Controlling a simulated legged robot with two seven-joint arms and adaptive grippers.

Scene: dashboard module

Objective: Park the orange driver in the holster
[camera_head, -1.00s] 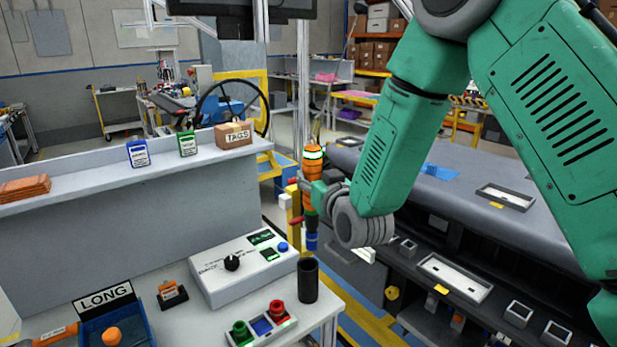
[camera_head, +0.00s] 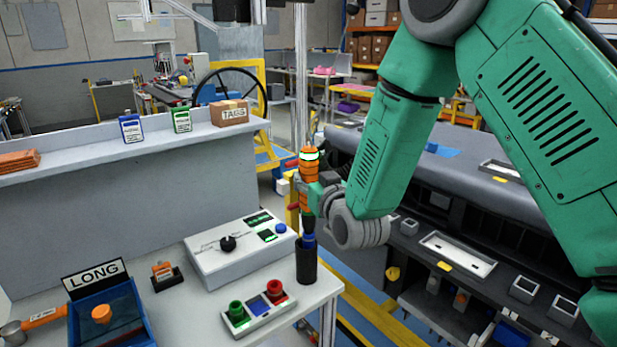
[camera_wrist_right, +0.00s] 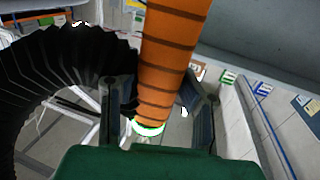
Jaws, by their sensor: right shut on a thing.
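The orange driver (camera_head: 309,176) is held upright by my right gripper (camera_head: 312,190). It has dark bands and a lit green ring near its top. Its blue lower end (camera_head: 308,241) is at the mouth of the black cylindrical holster (camera_head: 307,264) on the table's right corner. The tip is hidden, and I cannot tell how deep it sits. In the right wrist view the orange driver (camera_wrist_right: 172,55) passes between the two dark fingers. My left gripper is not in view.
A grey control box (camera_head: 235,254) stands left of the holster, and a button panel (camera_head: 259,306) lies in front. A blue bin (camera_head: 110,312) marked LONG is at the front left. The dashboard (camera_head: 480,200) lies to the right, beyond a gap.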

